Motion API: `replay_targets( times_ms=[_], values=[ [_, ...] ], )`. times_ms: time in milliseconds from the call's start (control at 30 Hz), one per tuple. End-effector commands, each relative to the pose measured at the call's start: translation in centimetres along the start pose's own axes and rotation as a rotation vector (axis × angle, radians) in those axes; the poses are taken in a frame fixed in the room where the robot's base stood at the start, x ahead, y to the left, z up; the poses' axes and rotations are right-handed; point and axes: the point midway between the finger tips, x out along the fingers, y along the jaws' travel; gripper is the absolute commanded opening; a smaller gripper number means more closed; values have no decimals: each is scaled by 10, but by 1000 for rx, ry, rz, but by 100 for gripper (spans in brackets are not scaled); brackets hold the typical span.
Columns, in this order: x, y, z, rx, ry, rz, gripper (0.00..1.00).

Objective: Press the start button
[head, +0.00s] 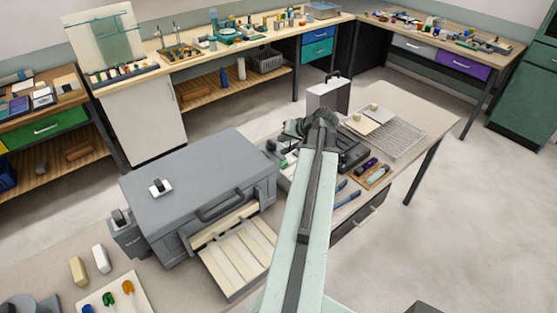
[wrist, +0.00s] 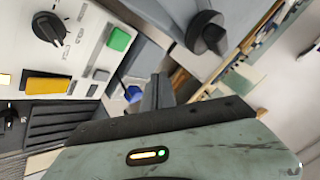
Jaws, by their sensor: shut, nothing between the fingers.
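In the wrist view a pale control panel (wrist: 85,50) fills the upper left. It carries a raised green square button (wrist: 120,39), a wide orange-yellow button (wrist: 48,85) and a black knob (wrist: 47,28). I cannot read any label that marks the start button. My gripper (wrist: 158,92) is shut and empty, its fingers to the right of and below the green button in the picture, apart from it. In the head view my gripper (head: 318,120) is over the bench at the right of the grey kiln-like box; my arm hides most of what lies beneath.
The grey box (head: 200,185) has an open drawer of cream slabs (head: 232,260) in front. A wire rack (head: 395,137) and a wooden tray of tools (head: 373,177) are right of my arm. A silver case (head: 328,95) stands behind. A blue knob (wrist: 133,93) is close to my fingers.

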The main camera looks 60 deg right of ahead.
Motion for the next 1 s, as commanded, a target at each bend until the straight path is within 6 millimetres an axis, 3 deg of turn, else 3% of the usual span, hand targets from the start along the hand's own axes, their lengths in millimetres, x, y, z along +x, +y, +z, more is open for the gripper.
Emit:
replay_targets(
  times_ms=[333, 800, 1000],
  values=[
    [6, 8, 5, 3, 2, 2, 0],
    [53, 43, 39, 3, 2, 3, 0],
    [61, 49, 45, 4, 3, 3, 0]
  ],
)
